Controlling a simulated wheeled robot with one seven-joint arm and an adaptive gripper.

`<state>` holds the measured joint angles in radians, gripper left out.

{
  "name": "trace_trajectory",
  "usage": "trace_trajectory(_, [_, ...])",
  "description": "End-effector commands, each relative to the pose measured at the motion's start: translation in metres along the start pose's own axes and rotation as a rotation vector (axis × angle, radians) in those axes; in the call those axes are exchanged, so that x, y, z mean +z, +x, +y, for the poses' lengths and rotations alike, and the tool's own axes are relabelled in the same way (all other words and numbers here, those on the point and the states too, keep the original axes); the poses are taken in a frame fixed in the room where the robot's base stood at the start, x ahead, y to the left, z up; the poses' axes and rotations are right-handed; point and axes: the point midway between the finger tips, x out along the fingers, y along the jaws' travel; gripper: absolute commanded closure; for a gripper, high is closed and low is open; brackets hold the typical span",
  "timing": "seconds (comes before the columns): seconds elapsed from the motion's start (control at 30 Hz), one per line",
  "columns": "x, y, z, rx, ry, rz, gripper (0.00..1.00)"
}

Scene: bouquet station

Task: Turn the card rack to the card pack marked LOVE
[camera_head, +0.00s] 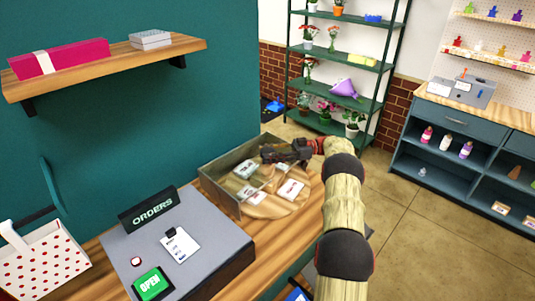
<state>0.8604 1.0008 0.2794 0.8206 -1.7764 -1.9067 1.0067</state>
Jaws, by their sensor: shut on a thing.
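My gripper (267,154) reaches over the back of the rack from the right. It is shut at the rack's far side; its fingertips are small and dark, and the exact contact is hidden.
A grey order box (205,262) with an ORDERS sign (151,208) and a green OPEN card stands in front left of the rack. A dotted white bag (45,262) is at far left. A wooden shelf (110,68) hangs above. Open floor lies to the right.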

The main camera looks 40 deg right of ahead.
Motion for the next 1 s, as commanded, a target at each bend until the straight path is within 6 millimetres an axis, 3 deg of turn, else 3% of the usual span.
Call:
trace_trajectory(0.17, [-0.003,0.001,0.001,0.001,-0.005,0.000,1.00])
trace_trajectory(0.2, [-0.003,0.001,0.001,0.001,-0.005,0.000,0.54])
trace_trajectory(0.5, [-0.001,0.000,0.001,0.001,-0.002,0.000,0.37])
trace_trajectory(0.83, [0.000,-0.002,0.000,0.001,-0.001,0.000,0.37])
trace_trajectory(1.0, [0.000,-0.022,0.001,0.003,-0.003,-0.001,0.37])
